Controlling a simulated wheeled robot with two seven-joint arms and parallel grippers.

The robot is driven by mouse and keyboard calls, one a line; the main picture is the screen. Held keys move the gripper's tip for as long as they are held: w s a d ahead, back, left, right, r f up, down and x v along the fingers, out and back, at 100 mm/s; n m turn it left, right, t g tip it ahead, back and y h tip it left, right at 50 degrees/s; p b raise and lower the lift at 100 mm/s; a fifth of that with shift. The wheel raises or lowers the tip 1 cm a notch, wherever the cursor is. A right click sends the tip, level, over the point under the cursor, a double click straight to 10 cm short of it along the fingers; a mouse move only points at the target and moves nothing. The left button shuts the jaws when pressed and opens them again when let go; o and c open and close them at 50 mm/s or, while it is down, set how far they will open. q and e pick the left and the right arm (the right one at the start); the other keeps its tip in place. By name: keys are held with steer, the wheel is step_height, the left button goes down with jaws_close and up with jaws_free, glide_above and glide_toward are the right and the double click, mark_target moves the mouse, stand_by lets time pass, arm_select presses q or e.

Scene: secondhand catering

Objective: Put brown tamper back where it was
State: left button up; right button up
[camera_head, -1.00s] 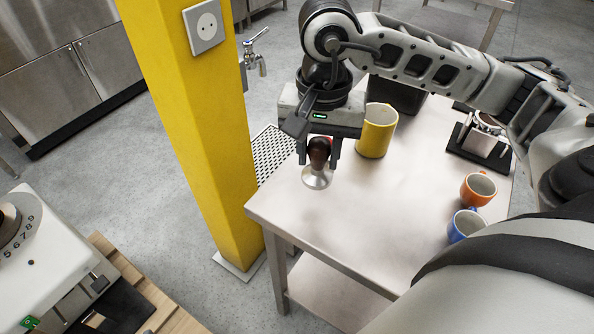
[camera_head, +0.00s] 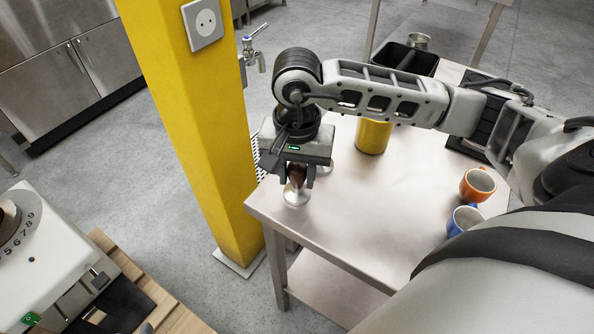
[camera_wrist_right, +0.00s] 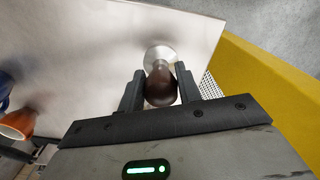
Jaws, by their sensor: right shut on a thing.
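The brown tamper (camera_head: 296,196) has a dark brown handle and a round shiny metal base. My right gripper (camera_head: 297,179) is shut on its handle, and the tamper hangs roughly upright over the left end of the steel table (camera_head: 352,217). I cannot tell whether its base touches the table. In the right wrist view the tamper (camera_wrist_right: 160,84) sits between the two fingers (camera_wrist_right: 158,88), its metal base pointing away toward the tabletop. My left gripper is not in view.
A yellow pillar (camera_head: 190,130) stands close to the table's left edge. A yellow container (camera_head: 373,136), an orange mug (camera_head: 477,186) and a blue mug (camera_head: 465,220) are on the table. A black bin (camera_head: 408,58) is at the back. The middle of the tabletop is clear.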

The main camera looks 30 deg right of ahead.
steer(key=o, duration=1.2)
steer(key=shift+r+p, duration=0.3)
steer(key=shift+p, duration=0.15)
step_height(320, 180, up, 12)
steer(key=shift+f, duration=0.15)
